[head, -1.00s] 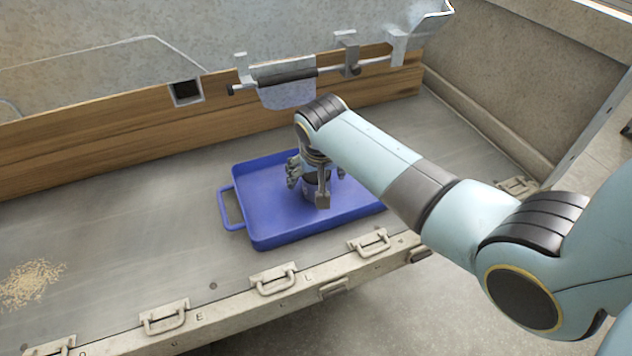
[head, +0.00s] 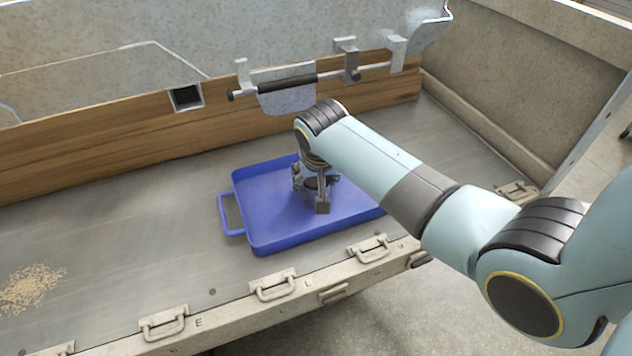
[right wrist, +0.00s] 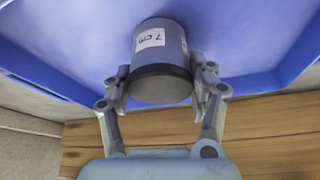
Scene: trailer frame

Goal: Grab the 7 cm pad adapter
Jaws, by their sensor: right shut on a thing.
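The pad adapter (right wrist: 160,62) is a grey cylinder with a dark band near its near end and a white label reading "7 cm". In the right wrist view it sits between the fingers of my right gripper (right wrist: 160,82), which is shut on it from both sides. In the head view my right gripper (head: 318,190) is low over the blue tray (head: 275,236), and the adapter is mostly hidden behind it. I cannot tell whether the adapter touches the tray floor. My left gripper is not in view.
The tray has raised walls and a handle (head: 230,214) on its left. It lies on the grey trailer bed (head: 130,220), with a wooden board (head: 100,135) behind and a latched edge (head: 240,308) in front. Sawdust-like grains (head: 30,288) lie at the left.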

